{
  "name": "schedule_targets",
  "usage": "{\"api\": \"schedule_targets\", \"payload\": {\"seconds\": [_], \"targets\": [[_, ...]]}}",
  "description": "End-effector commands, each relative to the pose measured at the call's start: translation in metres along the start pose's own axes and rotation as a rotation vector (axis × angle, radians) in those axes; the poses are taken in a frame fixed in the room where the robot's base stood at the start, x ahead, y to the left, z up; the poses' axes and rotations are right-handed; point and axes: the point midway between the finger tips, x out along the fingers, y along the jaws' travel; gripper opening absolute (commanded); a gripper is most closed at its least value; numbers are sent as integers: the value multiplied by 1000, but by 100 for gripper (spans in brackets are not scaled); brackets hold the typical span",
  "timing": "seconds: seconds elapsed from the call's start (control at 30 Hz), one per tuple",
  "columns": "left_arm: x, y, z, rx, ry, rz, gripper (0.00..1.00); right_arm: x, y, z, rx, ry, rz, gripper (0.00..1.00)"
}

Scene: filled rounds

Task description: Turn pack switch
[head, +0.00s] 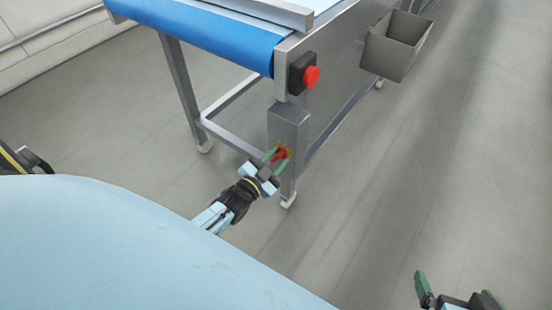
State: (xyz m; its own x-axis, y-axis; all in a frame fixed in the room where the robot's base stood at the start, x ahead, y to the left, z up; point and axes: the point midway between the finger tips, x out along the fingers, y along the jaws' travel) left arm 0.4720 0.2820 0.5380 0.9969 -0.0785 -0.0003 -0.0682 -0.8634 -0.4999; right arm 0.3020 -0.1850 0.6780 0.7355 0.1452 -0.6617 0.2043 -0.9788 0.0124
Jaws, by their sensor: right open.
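The pack switch (282,153), a small red and yellow part, sits on a grey box (290,118) on the conveyor's near leg. My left gripper (276,158) is at the switch, with its green fingers on either side of the red part. The fingers partly hide the switch, and I cannot tell whether they touch it or how it is turned. My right gripper (455,283) is open and empty at the bottom right, over the floor and well apart from the conveyor. Its lower part is cut off by the picture edge.
The conveyor with a blue belt (200,30) stands above the switch on metal legs with castors. A red button (311,76) on a black housing is on its corner. A grey bin (398,45) hangs at its right side. The floor (420,170) at right is clear.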

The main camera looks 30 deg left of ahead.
Motion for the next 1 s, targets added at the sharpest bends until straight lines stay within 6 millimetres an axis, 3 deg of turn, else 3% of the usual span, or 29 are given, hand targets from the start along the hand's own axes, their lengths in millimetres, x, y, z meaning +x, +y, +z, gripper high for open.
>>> {"api": "schedule_targets", "payload": {"seconds": [0.1,0.33,0.53,0.63,0.8,1.0], "targets": [[-5,0,0,0,-1,0,34,-2,0,4,0,-27,1,100],[-29,-1,-1,0,-3,1,34,-14,7,40,7,-234,17,100],[-57,-1,-1,0,-2,1,34,-34,14,76,17,-452,34,100],[-84,-1,-2,-1,-5,2,34,-38,18,95,18,-553,44,100],[-113,-1,-1,0,-2,1,34,-20,24,108,11,-564,51,100],[-132,0,0,0,-1,0,34,-10,26,116,7,-568,55,100]]}}
